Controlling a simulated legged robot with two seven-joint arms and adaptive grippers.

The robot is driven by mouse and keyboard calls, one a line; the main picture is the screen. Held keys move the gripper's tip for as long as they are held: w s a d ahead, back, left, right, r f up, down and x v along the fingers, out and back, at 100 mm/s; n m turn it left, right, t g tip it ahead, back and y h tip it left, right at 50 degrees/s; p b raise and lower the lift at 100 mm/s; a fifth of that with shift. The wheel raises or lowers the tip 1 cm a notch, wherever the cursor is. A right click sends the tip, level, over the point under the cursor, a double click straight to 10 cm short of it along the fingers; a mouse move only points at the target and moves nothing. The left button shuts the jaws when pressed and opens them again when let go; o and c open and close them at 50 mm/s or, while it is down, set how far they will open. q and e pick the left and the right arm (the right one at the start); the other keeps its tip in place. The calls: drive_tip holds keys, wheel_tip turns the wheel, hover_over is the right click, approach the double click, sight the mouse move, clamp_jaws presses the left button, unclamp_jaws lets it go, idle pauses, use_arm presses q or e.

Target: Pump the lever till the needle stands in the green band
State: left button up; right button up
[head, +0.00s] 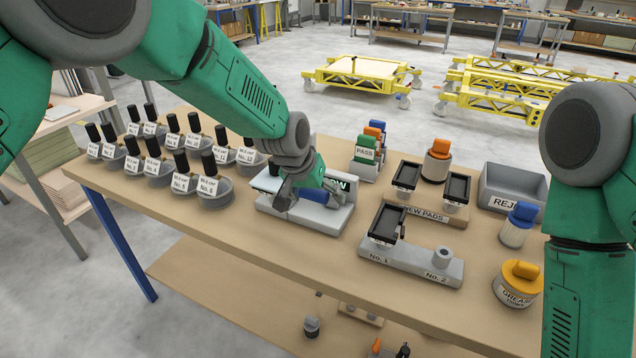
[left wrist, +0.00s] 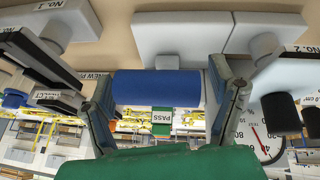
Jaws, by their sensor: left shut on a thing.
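My left gripper (head: 303,196) is shut on a blue cylindrical grip (head: 320,197), which looks like the pump lever's handle, at the grey pump unit (head: 332,218). In the left wrist view the blue grip (left wrist: 157,88) lies across between the two fingers (left wrist: 165,95). A white dial (left wrist: 272,150) with black numbers and a red needle shows partly at the right of that view, beside one finger. I cannot make out a green band on it; part of the dial is hidden. My right gripper is outside the views; only my right arm shows.
Black-capped cups (head: 160,160) crowd the table's left. Colored stamps (head: 367,155), a pad block (head: 432,212), a grey stand (head: 411,262), a reject bin (head: 513,186) and a grease pot (head: 517,284) stand to the right. The table's front strip is clear.

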use_arm(q)
drive_tip(key=b, duration=0.1)
drive_tip(key=f+t+b, duration=0.1)
drive_tip(key=s+f+t+h+b, duration=0.1)
drive_tip(key=shift+s+a+f+b, duration=0.1)
drive_tip(key=shift+a+f+b, duration=0.15)
drive_tip(key=shift+b, duration=0.1)
drive_tip(key=f+t+b, duration=0.1)
drive_tip(key=b, duration=0.1)
drive_tip(key=f+t+h+b, duration=0.1)
drive_tip(key=b, duration=0.2)
drive_tip(key=shift+s+a+f, duration=0.1)
drive_tip(key=shift+s+f, duration=0.2)
drive_tip(key=shift+s, duration=0.05)
drive_tip(key=shift+r+t, duration=0.15)
drive_tip(key=shift+t, duration=0.15)
